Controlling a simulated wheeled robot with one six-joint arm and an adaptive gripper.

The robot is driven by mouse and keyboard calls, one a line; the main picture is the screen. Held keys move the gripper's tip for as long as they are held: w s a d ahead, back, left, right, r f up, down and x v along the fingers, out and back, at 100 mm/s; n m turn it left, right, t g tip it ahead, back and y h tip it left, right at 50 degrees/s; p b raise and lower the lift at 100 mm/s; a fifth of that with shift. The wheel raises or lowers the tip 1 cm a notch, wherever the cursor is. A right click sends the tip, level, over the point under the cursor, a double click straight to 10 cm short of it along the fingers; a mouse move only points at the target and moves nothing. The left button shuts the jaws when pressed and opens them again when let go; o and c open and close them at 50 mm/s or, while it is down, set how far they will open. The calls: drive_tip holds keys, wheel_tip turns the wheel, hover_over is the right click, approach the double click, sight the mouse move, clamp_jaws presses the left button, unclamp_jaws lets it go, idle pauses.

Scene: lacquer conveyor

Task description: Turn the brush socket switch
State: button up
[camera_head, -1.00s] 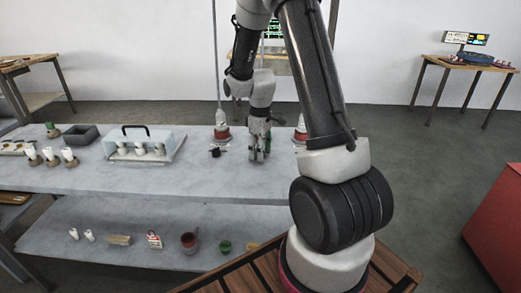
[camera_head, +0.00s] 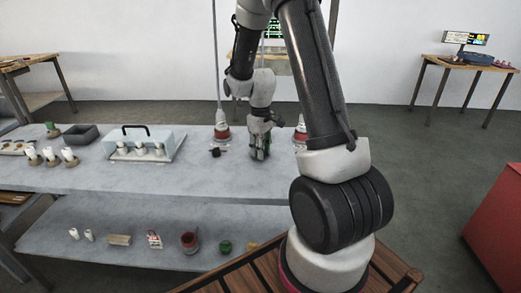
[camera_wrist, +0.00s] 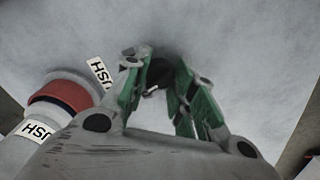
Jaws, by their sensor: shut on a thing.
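The brush socket switch is a small black knob (camera_wrist: 160,73) on the grey tabletop, seen in the wrist view between my fingers. My gripper (camera_wrist: 158,92) has green-lined fingers and is shut on this knob. In the head view my gripper (camera_head: 260,152) points down at the tabletop and hides the knob. A red and white socket (camera_wrist: 62,95) stands beside my gripper in the wrist view, with a similar label on it.
Another red and white socket (camera_head: 221,131) with a black knob (camera_head: 215,152) before it stands left of my gripper. A clear case (camera_head: 145,145) and several white-topped pieces stand farther left. The table (camera_head: 170,181) is bare in front.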

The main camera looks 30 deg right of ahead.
drive_tip(key=m, duration=0.5)
drive_tip(key=shift+m, duration=2.3)
drive_tip(key=o, duration=1.1)
drive_tip(key=shift+c, duration=0.2)
drive_tip(key=shift+r, duration=0.1)
wheel_tip(320, 180, up, 12)
